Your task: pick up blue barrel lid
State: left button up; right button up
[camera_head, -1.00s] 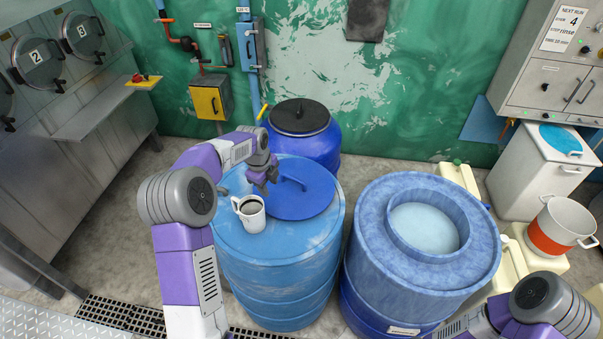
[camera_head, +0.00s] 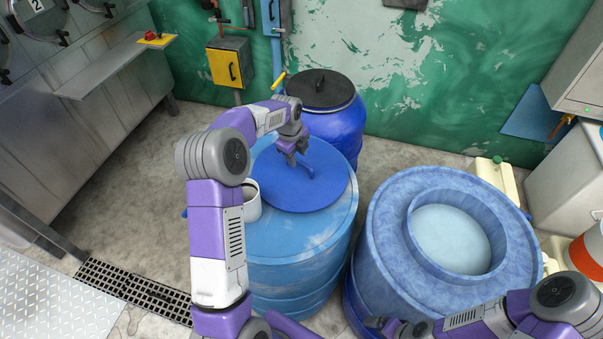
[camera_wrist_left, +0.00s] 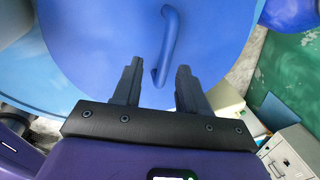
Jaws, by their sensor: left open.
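The blue barrel lid (camera_head: 318,188) is a round disc with a bar handle (camera_head: 300,166). It lies on top of the light blue barrel (camera_head: 304,256). My left gripper (camera_head: 291,157) is over the far left part of the lid, close to the handle. In the left wrist view the lid (camera_wrist_left: 108,28) fills the top, and the handle (camera_wrist_left: 171,35) points down between the open fingers of the gripper (camera_wrist_left: 157,76). The fingers are not closed on it. My right arm shows at the bottom right; its fingertips are not clear.
A white mug (camera_head: 252,204) stands on the barrel left of the lid, partly behind my left arm. A dark-lidded blue barrel (camera_head: 335,128) stands behind. A yellow box (camera_head: 229,64) is on the wall.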

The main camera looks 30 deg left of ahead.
aim_at(300, 161)
pick_arm(q)
jog(key=f, duration=0.1)
jog(key=w+f, duration=0.1)
jog(key=f, duration=0.1)
jog(key=w+f, duration=0.1)
jog(key=f, duration=0.1)
jog(key=shift+f, duration=0.25)
grip_shut()
